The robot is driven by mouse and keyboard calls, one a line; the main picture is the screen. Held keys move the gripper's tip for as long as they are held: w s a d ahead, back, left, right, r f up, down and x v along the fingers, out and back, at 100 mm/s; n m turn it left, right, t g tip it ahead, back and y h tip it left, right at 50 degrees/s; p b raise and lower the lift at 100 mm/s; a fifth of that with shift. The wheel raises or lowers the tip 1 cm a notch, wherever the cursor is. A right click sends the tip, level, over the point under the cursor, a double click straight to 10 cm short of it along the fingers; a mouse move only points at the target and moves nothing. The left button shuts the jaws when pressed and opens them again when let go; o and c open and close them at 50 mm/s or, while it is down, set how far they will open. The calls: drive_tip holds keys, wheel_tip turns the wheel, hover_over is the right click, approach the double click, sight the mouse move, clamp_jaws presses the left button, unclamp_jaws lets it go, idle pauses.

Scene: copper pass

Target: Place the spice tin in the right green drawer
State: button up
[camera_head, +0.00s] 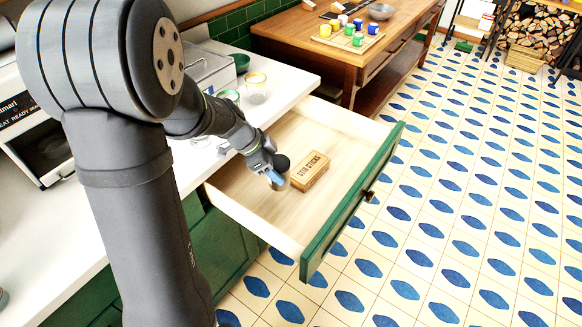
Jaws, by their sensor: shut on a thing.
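The green drawer (352,205) is pulled open, with a pale wooden inside and a dark knob on its front. My gripper (274,176) is inside the drawer's outline, shut on the spice tin (279,171), a small cylinder with a dark top. The tin is upright or nearly so. My gripper partly hides it, and I cannot tell whether it touches the drawer floor. A brown box marked "STIR STICKS" (311,171) lies in the drawer just right of the tin.
A wooden table (320,43) stands behind. Bare drawer floor (262,207) lies in front of the tin.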

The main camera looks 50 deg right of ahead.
drive_tip(key=s+d+f+m+g+y, duration=0.1)
drive_tip(key=s+f+m, duration=0.2)
drive_tip(key=s, duration=0.5)
hover_over(300, 220)
drive_tip(key=shift+m, duration=0.3)
drive_tip(key=shift+f, duration=4.85)
drive_tip(key=shift+f, duration=0.15)
drive_tip(key=o, duration=1.1)
drive_tip(key=v, duration=1.2)
drive_tip(key=shift+d, duration=0.2)
